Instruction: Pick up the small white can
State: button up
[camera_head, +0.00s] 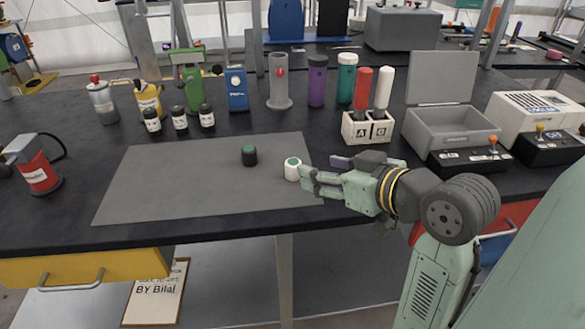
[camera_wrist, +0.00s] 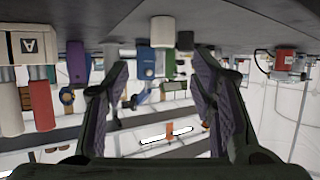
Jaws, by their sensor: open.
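The small white can (camera_head: 292,171), with a green patch on its top, stands upright on the grey mat (camera_head: 185,190) near its right side. My gripper (camera_head: 311,180) is just right of the can, level and close to the tabletop, with its fingertips pointing at it. In the upside-down wrist view, the white can (camera_wrist: 162,30) shows ahead, between the lines of the two fingers but beyond their tips. My gripper (camera_wrist: 159,64) is open and empty there. Whether a fingertip touches the can is hard to tell in the head view.
A small dark can (camera_head: 249,156) stands on the mat left of the white can. Behind are a white holder (camera_head: 366,129) with red and white bottles, and a grey open box (camera_head: 448,128). A red can (camera_head: 39,174) stands far left. The mat's left part is clear.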

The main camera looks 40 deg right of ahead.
aim_at(293, 162)
jog(key=p+x, duration=0.1)
jog(key=x, duration=0.5)
jog(key=p+x, duration=0.1)
jog(key=x, duration=0.3)
jog(key=shift+a+p, duration=0.2)
jog(key=shift+p, duration=0.1)
jog(key=shift+c, duration=0.3)
jog(key=c, duration=1)
jog(key=shift+r, duration=0.1)
